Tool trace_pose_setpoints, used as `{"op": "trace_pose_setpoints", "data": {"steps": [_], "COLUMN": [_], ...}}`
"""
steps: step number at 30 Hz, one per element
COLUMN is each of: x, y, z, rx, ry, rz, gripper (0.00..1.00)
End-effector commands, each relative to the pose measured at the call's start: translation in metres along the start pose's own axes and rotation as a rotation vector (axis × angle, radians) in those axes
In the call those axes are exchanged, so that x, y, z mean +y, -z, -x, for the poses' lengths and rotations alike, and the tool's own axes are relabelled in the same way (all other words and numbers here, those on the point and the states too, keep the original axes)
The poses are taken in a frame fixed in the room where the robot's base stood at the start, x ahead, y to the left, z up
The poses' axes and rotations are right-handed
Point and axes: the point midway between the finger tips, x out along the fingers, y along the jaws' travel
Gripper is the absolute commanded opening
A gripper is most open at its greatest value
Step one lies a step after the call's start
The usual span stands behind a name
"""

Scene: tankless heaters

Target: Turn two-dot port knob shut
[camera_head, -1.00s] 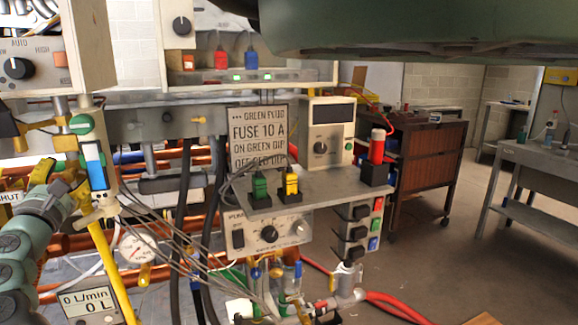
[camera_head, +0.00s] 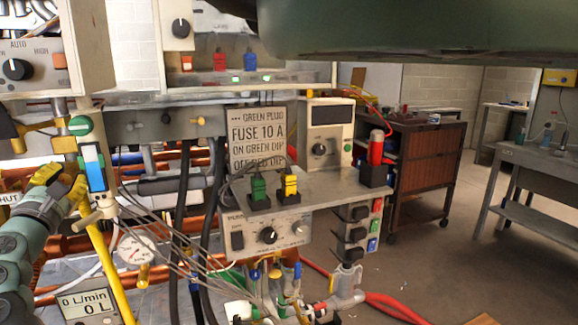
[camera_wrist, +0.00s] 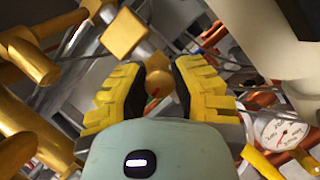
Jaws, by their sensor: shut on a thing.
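My gripper (camera_head: 62,188) is at the left in the head view, among the pipes beside the white cabinet. In the wrist view my gripper's yellow fingers with black pads (camera_wrist: 159,88) are closed around a small rounded brass knob (camera_wrist: 158,86). Part of the knob is hidden between the pads. A square brass piece (camera_wrist: 124,33) stands just beyond it. No dot marks show on the held knob, so I cannot tell which port it belongs to. A partly cut-off label ending in "HUT" (camera_head: 9,198) is left of my gripper.
Thick brass pipes (camera_wrist: 30,60) crowd the left of the wrist view. A pressure gauge (camera_wrist: 279,133) is close on the right. A yellow pipe (camera_head: 110,272) and thin grey cables run below my gripper.

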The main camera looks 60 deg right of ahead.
Motion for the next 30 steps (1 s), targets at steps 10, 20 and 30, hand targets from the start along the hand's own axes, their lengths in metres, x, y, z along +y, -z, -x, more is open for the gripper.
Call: {"op": "trace_pose_setpoints", "data": {"steps": [10, 20, 30], "x": [0.0009, -0.0002, -0.0002], "y": [0.0008, 0.0009, 0.0012], "z": [0.0005, 0.0004, 0.0005], "rx": [0.0, 0.001, 0.003], "ry": [0.082, 0.205, 0.327], "rz": [-0.204, -0.494, -0.794], "gripper": [0.0, 0.0, 0.0]}}
